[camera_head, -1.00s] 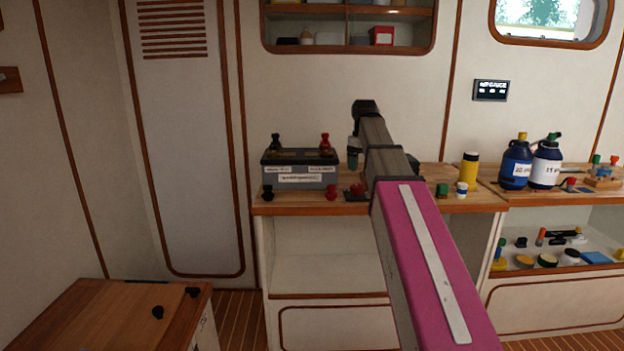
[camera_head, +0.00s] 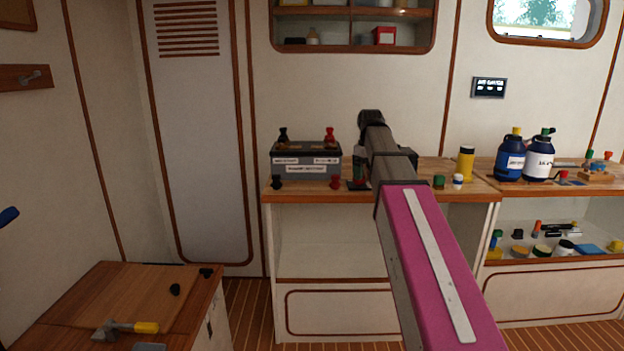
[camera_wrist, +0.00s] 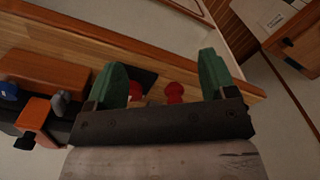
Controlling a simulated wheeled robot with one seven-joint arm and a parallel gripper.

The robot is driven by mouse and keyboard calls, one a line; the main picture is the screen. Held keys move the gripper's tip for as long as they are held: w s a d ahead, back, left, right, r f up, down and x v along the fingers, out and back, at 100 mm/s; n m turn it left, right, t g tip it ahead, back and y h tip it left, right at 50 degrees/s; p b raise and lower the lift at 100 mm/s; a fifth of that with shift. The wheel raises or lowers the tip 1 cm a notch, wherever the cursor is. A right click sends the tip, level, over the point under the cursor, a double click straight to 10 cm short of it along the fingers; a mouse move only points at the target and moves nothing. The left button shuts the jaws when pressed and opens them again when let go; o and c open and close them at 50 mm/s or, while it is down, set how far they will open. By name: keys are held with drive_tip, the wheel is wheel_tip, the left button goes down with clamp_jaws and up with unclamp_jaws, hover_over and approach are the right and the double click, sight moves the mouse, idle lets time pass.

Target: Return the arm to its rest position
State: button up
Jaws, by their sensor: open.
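My arm (camera_head: 432,255), with a magenta cover and a pale stripe, reaches from the lower right up to the back counter. Its far end stands just right of a grey battery (camera_head: 306,162). My gripper is mostly hidden behind the arm in the head view. In the wrist view my gripper (camera_wrist: 163,80) shows two green fingers spread apart. Nothing is clearly held between them. A red knob (camera_wrist: 175,92) and a dark flat patch (camera_wrist: 143,82) lie on the wooden surface beyond the fingers; I cannot tell their distance.
The back counter (camera_head: 330,192) carries a yellow can (camera_head: 466,163), a blue bottle (camera_head: 509,160) and a white-and-blue bottle (camera_head: 539,160). A wooden bench (camera_head: 110,285) at lower left holds a yellow-handled hammer (camera_head: 125,327). Floor (camera_head: 250,310) shows between bench and counter.

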drive_tip(key=s+f+m, duration=0.2)
drive_tip(key=s+f, duration=0.5)
drive_tip(key=f, duration=0.6)
drive_tip(key=s+f+m, duration=0.2)
drive_tip(key=s+f, duration=0.5)
drive_tip(key=f, duration=0.6)
drive_tip(key=s+f+m, duration=0.3)
drive_tip(key=s+f, duration=0.4)
drive_tip(key=f, duration=0.6)
drive_tip(key=shift+f, duration=0.4)
drive_tip(key=shift+s, duration=0.1)
